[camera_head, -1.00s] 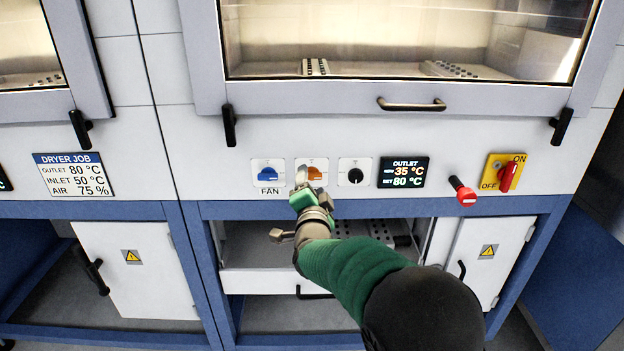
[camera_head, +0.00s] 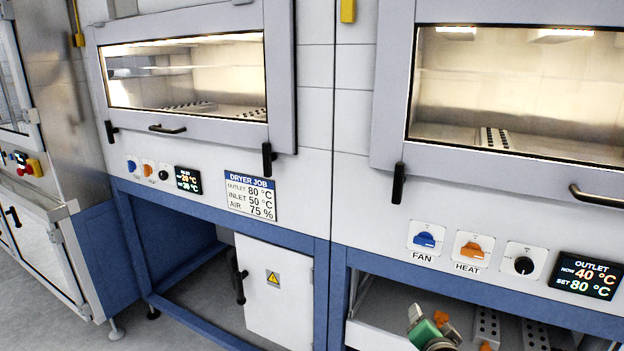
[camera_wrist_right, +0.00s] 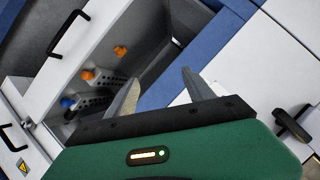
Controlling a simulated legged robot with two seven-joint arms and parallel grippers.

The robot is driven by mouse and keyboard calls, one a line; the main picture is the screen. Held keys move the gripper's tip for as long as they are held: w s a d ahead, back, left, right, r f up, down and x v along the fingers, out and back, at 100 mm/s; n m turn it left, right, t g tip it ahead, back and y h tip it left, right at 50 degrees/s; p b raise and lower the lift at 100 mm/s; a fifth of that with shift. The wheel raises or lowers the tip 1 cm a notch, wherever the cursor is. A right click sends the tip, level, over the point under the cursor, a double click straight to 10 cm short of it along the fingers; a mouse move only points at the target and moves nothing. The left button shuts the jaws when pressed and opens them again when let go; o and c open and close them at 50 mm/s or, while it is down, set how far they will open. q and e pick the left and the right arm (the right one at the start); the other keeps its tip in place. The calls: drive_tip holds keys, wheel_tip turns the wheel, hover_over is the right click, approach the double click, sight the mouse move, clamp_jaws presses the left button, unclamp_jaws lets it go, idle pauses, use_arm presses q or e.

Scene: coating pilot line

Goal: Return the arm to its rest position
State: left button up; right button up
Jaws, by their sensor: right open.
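My right gripper (camera_head: 426,318) is low in the head view, below the dryer front, and only its end shows. In the right wrist view its two fingers (camera_wrist_right: 160,92) are spread apart with nothing between them. It is apart from the blue FAN knob (camera_head: 425,239), the orange HEAT knob (camera_head: 472,250) and the black round knob (camera_head: 523,265) on the panel. The outlet display (camera_head: 588,277) reads now 40 °C, set 80 °C. My left gripper is not in view.
An open tray (camera_wrist_right: 62,52) near the right gripper holds perforated blocks with orange and blue pieces. A blue frame (camera_wrist_right: 185,66) runs beside it. The dryer job sign (camera_head: 250,195) reads outlet 80, inlet 50, air 75 %. A white cabinet door (camera_head: 272,305) stands below.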

drive_tip(key=s+a+f+n+g+y, duration=0.2)
drive_tip(key=s+a+f+n+g, duration=0.25)
drive_tip(key=s+f, duration=0.45)
drive_tip(key=s+a+f+n+g+y, duration=0.2)
drive_tip(key=s+a+f+n+g, duration=0.35)
drive_tip(key=s, duration=0.55)
wheel_tip(320, 180, up, 21)
drive_tip(key=s+d+n+p, duration=0.1)
drive_tip(key=s+p, duration=0.1)
drive_tip(key=p, duration=2)
drive_tip(key=shift+s+f+p, duration=0.2)
drive_tip(key=shift+s+p, duration=0.1)
drive_tip(key=shift+s, duration=0.05)
